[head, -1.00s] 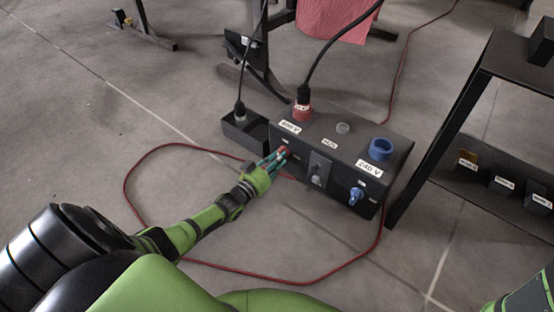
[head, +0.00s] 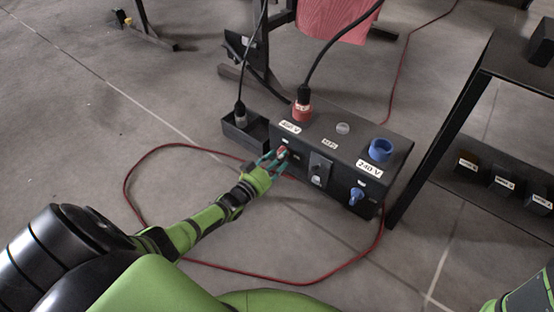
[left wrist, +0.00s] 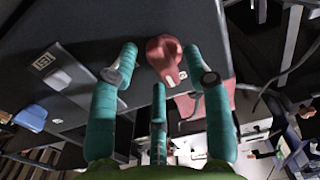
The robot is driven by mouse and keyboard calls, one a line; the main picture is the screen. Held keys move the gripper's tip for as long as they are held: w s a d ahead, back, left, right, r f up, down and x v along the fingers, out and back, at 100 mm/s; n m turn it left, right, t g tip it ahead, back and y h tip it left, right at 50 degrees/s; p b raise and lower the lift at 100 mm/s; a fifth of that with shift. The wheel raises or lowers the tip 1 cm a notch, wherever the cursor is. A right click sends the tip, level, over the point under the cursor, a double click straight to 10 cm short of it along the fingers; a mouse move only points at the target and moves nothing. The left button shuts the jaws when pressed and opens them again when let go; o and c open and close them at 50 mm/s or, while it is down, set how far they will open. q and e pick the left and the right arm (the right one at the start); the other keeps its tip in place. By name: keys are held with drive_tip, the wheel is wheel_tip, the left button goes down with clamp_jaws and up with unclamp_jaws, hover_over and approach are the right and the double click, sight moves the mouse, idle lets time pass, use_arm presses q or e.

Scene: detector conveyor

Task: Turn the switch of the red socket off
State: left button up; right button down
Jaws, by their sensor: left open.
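The dark power box (head: 337,140) stands on the floor. Its red socket (head: 302,112) is on the top left, with a black plug and cable in it. The red switch (left wrist: 165,58) is a rotary knob on the front face; in the head view it (head: 283,151) is partly hidden by my fingers. My left gripper (head: 274,160) is open at the knob. In the left wrist view its teal fingers (left wrist: 160,80) spread on both sides of the knob, the right fingertip very close to it; I cannot tell if they touch. My right gripper is out of view.
A blue socket (head: 381,149) and a blue knob (head: 356,196) are on the box's right. A small open black bin (head: 246,143) stands left of it. A red cable (head: 140,215) loops on the floor. A dark shelf (head: 440,135) stands close at right.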

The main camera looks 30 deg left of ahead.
use_arm(q)
drive_tip(key=shift+s, duration=0.1)
drive_tip(key=s, duration=1.1)
drive_tip(key=shift+s+a, duration=0.4)
drive_tip(key=shift+a, duration=0.05)
